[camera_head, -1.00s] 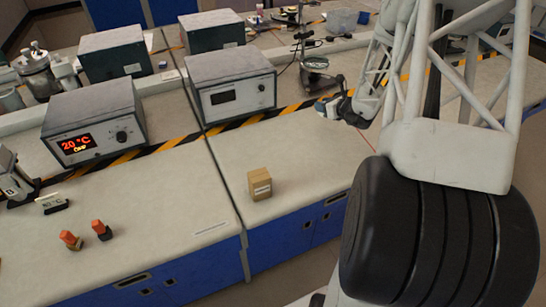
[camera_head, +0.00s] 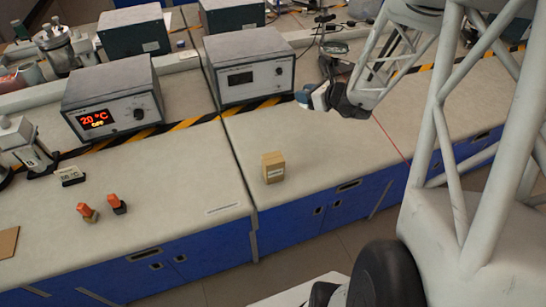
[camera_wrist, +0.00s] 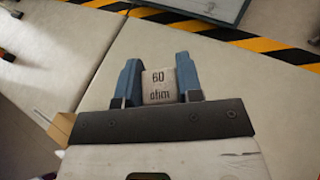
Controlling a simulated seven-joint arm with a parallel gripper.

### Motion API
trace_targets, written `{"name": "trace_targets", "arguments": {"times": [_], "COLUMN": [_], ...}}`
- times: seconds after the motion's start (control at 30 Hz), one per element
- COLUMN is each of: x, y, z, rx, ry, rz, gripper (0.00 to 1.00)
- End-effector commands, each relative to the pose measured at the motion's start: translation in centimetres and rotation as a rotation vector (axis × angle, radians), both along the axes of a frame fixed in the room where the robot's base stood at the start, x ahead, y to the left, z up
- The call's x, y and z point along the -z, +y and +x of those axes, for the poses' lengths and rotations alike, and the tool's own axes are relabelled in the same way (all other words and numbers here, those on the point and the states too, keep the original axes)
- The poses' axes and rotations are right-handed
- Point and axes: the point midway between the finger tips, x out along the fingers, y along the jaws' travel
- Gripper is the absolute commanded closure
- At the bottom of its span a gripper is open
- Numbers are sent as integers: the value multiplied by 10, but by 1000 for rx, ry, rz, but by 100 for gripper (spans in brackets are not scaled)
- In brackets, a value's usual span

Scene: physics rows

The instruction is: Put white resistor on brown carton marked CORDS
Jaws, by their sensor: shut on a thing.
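The white resistor (camera_wrist: 159,86), a pale block marked "60 ohm", is between the blue fingers of my gripper (camera_wrist: 159,82) in the wrist view. My gripper is shut on it. In the head view my gripper (camera_head: 308,97) is above the right-hand bench, behind and to the right of the carton, apart from it. The resistor is too small there to make out clearly. The brown carton (camera_head: 273,168) stands upright on that bench near its front edge, with a pale label too small to read. In the wrist view a brown corner of it (camera_wrist: 62,127) shows at left.
A grey instrument box (camera_head: 246,66) stands behind the carton, beyond black-and-yellow tape. Left are a box with a lit display (camera_head: 112,102), two orange-topped pieces (camera_head: 88,212) (camera_head: 116,204) and a small display marker (camera_head: 70,176). The bench around the carton is clear.

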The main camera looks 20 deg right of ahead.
Motion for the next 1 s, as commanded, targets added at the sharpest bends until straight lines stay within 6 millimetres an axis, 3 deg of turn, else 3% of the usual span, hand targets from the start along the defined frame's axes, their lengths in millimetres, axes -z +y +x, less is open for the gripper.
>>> {"name": "trace_targets", "arguments": {"times": [0.6,1.0], "x": [-31,-36], "y": [112,157], "z": [-79,-122], "rx": [-183,-266], "ry": [2,8], "rz": [-5,-6], "gripper": [90,90]}}
